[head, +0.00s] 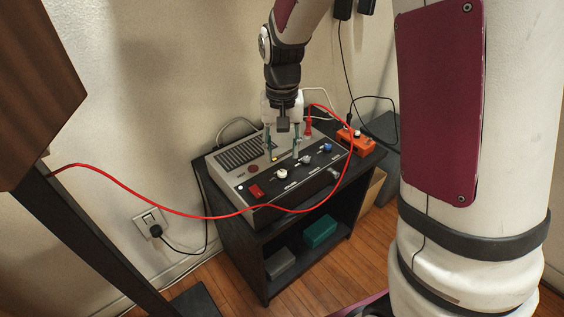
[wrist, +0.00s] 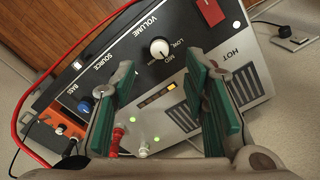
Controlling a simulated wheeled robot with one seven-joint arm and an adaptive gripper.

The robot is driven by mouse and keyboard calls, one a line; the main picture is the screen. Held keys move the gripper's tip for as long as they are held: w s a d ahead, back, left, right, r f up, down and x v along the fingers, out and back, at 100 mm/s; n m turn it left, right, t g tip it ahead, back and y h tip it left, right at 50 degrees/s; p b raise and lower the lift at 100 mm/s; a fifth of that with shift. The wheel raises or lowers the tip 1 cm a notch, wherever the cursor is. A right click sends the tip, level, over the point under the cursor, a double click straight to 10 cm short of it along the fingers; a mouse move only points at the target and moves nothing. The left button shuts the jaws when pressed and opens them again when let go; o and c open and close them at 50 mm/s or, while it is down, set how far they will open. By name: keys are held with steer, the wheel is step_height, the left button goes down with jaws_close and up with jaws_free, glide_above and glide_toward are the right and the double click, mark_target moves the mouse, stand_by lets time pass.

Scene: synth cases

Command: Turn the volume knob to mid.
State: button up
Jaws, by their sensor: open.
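The volume knob (wrist: 160,48) is a small round white knob on the dark front panel of an amplifier (head: 238,157). LOW and MID are printed beside it and VOLUME nearby; its pointer is too small to read surely. In the head view the knob (head: 282,173) is the pale one nearest the red switch. My gripper (head: 283,155) is open and empty, pointing down over the amplifier. In the wrist view its green-padded fingers (wrist: 160,68) are spread wide, with the knob beyond the tips, between them in the picture. No contact shows.
A grey knob (head: 305,159) and a blue knob (head: 327,148) share the panel with a red switch (head: 257,191). A red cable (head: 210,217) loops in front of the amplifier. An orange box (head: 355,142) sits at right. Red and white plugs (wrist: 143,150) stand behind.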

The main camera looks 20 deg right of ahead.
steer(key=shift+r, duration=2.55)
steer(key=s+r+n, duration=0.2)
steer(key=s+r, duration=0.2)
steer(key=s, duration=1.2)
steer(key=s+r+n, duration=0.2)
steer(key=s+r, duration=0.2)
steer(key=s, duration=1.2)
step_height(320, 180, up, 23)
steer(key=t+p, duration=0.4)
steer(key=p, duration=1.7)
steer(key=shift+d+r+p, duration=0.15)
steer(key=shift+r+p, duration=0.05)
steer(key=shift+p, duration=0.2)
